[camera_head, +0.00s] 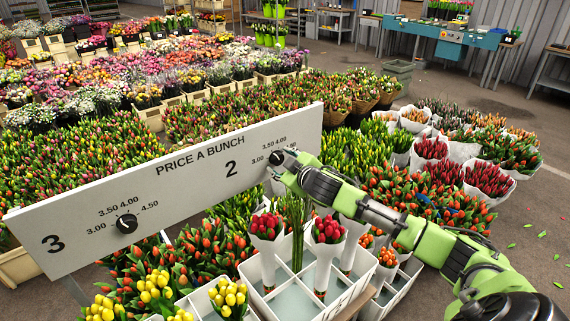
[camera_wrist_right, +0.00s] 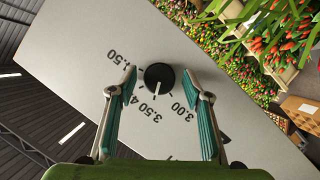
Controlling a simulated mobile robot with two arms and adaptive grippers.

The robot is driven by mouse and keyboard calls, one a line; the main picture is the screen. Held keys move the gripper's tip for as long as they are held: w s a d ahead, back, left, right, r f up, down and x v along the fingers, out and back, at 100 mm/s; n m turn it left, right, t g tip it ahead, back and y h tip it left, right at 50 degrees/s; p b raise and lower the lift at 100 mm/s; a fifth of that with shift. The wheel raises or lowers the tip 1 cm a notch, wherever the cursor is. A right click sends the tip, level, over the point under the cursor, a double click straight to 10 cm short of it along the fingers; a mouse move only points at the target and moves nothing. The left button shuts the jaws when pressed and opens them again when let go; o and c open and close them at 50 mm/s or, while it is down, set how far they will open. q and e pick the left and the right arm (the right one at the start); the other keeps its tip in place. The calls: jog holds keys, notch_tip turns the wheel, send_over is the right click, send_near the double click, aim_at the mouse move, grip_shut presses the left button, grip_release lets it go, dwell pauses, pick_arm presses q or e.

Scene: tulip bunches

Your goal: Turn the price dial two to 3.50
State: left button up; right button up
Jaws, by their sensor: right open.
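Price dial two is a round black knob (camera_wrist_right: 159,76) with a white pointer mark, on the white price board (camera_head: 200,160). In the head view the knob (camera_head: 276,158) is partly hidden by my right gripper (camera_head: 280,168). In the right wrist view its mark points down in the picture, roughly toward the 3.50 label. My right gripper (camera_wrist_right: 167,92) is open, one finger to each side of the knob with gaps between; I cannot tell whether the tips reach its depth. My left gripper is not in view.
A second dial (camera_head: 127,223), beside the number 3, is on the board's left part. White crates (camera_head: 330,305) with wrapped tulip bunches (camera_head: 327,230) stand below the board and under my right arm. Tulips fill the area behind it.

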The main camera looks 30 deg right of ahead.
jog(key=v, duration=1.1)
jog(key=shift+s, duration=0.35)
jog(key=shift+r, duration=0.1)
jog(key=s+a+f+m+g, duration=0.1)
jog(key=s+a+f+g, duration=0.2)
jog(key=s+a+f, duration=0.35)
jog(key=s+a+f+m+g, duration=0.15)
jog(key=s+a+f, duration=0.25)
jog(key=s+f, duration=0.55)
jog(key=s+a+f+m+g+y, duration=0.1)
jog(key=s+a+f+g, duration=0.3)
jog(key=s, duration=0.3)
jog(key=s+a+f+g+y, duration=0.1)
jog(key=s+a+f+g, duration=0.1)
jog(key=s+a+f, duration=0.35)
jog(key=s+f+g, duration=0.1)
jog(key=s+f, duration=0.1)
jog(key=f, duration=1.1)
jog(key=s+f+g, duration=0.1)
jog(key=s+f, duration=0.1)
jog(key=f, duration=1)
jog(key=s+d+f, duration=0.2)
jog(key=s+f, duration=1.4)
jog(key=s, duration=0.1)
jog(key=shift+d+g, duration=0.15)
jog(key=shift+g, duration=0.2)
